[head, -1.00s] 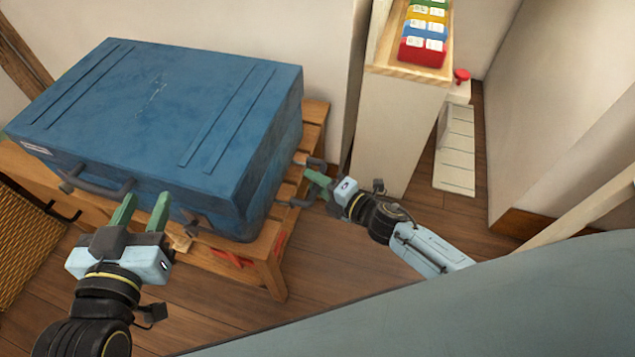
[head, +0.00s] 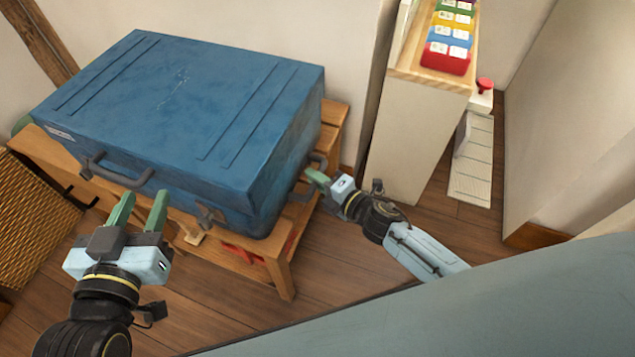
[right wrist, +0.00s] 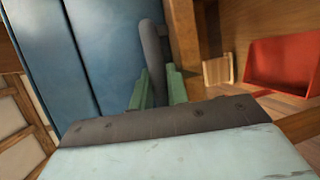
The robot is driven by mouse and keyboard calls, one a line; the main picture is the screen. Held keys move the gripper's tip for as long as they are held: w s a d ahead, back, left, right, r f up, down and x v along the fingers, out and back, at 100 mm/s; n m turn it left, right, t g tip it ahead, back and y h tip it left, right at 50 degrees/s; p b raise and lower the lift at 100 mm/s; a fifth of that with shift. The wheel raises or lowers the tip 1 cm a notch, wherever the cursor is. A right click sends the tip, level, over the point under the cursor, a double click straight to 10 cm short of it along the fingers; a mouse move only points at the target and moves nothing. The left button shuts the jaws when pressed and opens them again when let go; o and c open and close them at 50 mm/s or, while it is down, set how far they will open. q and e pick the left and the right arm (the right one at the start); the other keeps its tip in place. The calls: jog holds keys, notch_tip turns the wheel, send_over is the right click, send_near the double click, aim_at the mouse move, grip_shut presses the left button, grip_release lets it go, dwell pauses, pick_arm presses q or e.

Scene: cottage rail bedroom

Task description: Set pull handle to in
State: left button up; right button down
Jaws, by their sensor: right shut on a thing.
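A large blue suitcase (head: 190,105) lies flat on a slatted wooden bench. A grey pull handle (head: 318,160) sticks out a short way from its right side. It also shows in the right wrist view (right wrist: 152,50), close to the blue wall. My right gripper (head: 316,178) is shut on this handle, its green fingers either side of the bar in the right wrist view (right wrist: 158,88). The fingers hide part of the handle. My left gripper (head: 138,208) is open and empty in front of the suitcase, near its front carrying handle (head: 118,172).
The wooden bench (head: 278,270) stands under the suitcase. A narrow shelf unit (head: 405,135) with coloured boxes stands to the right. A red bin (right wrist: 285,65) shows in the right wrist view. A woven basket (head: 35,215) is at the left. Floor between bench and shelf is clear.

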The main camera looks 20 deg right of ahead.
jog(key=shift+w+a, duration=0.1)
jog(key=shift+a, duration=0.1)
pick_arm(q)
jog(key=shift+r, duration=0.2)
pick_arm(e)
jog(key=shift+d, duration=0.1)
jog(key=c, duration=1.4)
grip_release()
jog(key=shift+o, duration=0.2)
pick_arm(q)
jog(key=shift+s, duration=0.1)
pick_arm(e)
jog(key=shift+f, duration=0.1)
jog(key=shift+s+d, duration=0.1)
jog(key=shift+s, duration=0.1)
